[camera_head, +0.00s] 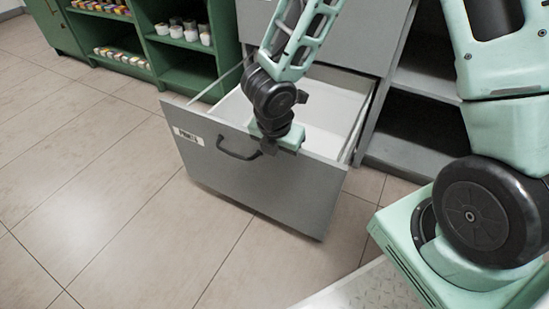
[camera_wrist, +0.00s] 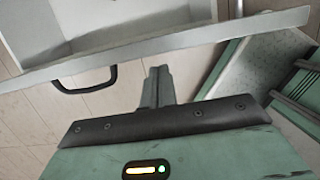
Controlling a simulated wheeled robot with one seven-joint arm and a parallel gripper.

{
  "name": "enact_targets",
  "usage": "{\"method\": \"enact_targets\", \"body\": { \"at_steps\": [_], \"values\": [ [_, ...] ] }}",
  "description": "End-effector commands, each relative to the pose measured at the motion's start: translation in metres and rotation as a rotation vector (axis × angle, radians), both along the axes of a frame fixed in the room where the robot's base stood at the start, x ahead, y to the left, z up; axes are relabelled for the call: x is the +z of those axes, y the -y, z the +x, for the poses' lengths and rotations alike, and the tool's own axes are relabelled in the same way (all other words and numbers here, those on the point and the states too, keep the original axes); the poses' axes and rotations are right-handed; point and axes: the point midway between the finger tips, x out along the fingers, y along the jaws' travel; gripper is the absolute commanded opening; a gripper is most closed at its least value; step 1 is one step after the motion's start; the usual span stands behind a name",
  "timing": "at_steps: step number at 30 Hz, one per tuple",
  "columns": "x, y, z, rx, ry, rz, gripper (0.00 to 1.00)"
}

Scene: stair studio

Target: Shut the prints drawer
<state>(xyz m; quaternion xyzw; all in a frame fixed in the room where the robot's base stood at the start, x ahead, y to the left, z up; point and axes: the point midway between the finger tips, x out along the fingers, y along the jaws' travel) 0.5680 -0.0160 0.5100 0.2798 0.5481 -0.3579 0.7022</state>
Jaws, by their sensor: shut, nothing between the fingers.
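The prints drawer (camera_head: 255,190) is a grey drawer with a white label and a dark handle (camera_head: 238,150). In the head view it stands pulled far out of its grey cabinet, and the part of its white inside (camera_head: 325,110) that shows is empty. My gripper (camera_head: 276,148) is at the top of the drawer front, just right of the handle. In the wrist view the shut fingers (camera_wrist: 158,86) point toward the front's top edge (camera_wrist: 170,42), with the handle (camera_wrist: 86,80) to their left. I cannot tell whether they touch the front.
Green shelves (camera_head: 180,55) with paint pots and small coloured items stand to the left. Open grey shelves (camera_head: 415,85) stand right of the drawer. The tiled floor (camera_head: 90,170) in front and to the left is clear.

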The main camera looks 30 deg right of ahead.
Motion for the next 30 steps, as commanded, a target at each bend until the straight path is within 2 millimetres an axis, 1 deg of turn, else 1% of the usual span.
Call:
{"method": "enact_targets", "body": {
  "at_steps": [4, 15, 20, 23, 26, 30],
  "values": [
    [0.0, 0.006, 0.004, -0.001, 0.0, 0.0, 0.0],
    [0.001, 0.007, 0.005, 0.001, 0.0, 0.0, 0.0],
    [0.002, 0.012, 0.009, 0.001, 0.0, -0.001, 0.0],
    [0.002, 0.021, 0.016, -0.003, 0.002, -0.001, 0.0],
    [0.003, 0.036, 0.025, -0.005, 0.001, -0.002, 0.0],
    [0.005, 0.063, 0.045, -0.007, 0.001, -0.003, 0.0]
  ]
}}
